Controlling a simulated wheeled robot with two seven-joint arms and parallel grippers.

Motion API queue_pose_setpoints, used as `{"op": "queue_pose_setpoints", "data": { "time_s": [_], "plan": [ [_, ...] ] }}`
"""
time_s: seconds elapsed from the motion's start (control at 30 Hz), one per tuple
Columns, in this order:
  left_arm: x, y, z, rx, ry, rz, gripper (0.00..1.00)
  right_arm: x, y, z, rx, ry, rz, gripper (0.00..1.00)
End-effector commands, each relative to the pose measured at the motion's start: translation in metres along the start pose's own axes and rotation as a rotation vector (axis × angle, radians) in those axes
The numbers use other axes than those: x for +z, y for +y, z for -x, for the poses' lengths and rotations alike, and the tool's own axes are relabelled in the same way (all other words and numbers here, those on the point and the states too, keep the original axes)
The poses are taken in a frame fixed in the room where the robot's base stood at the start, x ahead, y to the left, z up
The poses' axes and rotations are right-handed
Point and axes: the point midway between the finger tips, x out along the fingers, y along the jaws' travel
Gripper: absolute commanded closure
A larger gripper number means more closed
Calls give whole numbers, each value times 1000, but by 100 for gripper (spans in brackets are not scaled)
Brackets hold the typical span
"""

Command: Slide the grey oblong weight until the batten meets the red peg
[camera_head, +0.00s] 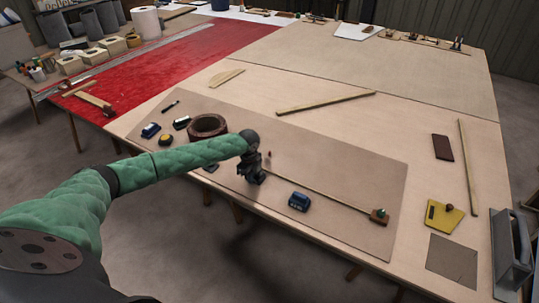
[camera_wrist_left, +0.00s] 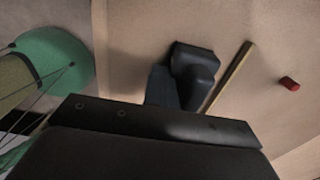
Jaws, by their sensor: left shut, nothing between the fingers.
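In the left wrist view the batten (camera_wrist_left: 232,72) passes beside the dark fingers. The small red peg (camera_head: 269,154) stands just beyond the batten; in the left wrist view the peg (camera_wrist_left: 289,83) is apart from it, with bare board between. My left gripper (camera_head: 252,178) is shut and empty, low over the board by the batten's near-left end. I cannot clearly pick out the grey oblong weight; the gripper or arm may hide it. My right gripper is not in view.
A blue weight (camera_head: 299,201) sits beside the batten. A brown ring (camera_head: 207,127), a yellow-and-black item (camera_head: 166,139) and dark weights (camera_head: 150,130) lie left of the gripper. A loose strip (camera_head: 326,102) lies behind. The board's right part is mostly clear.

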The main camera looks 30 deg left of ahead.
Motion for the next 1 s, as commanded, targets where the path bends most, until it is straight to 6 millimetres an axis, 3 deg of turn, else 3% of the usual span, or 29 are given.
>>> {"op": "queue_pose_setpoints", "data": {
  "time_s": [0.23,0.77,1.0],
  "plan": [
    [0,-8,0,-1,0,1,100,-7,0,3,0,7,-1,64],
    [0,-23,0,-1,0,1,100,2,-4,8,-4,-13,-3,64],
    [0,-29,0,-2,1,0,100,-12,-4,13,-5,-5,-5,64]
  ]
}}
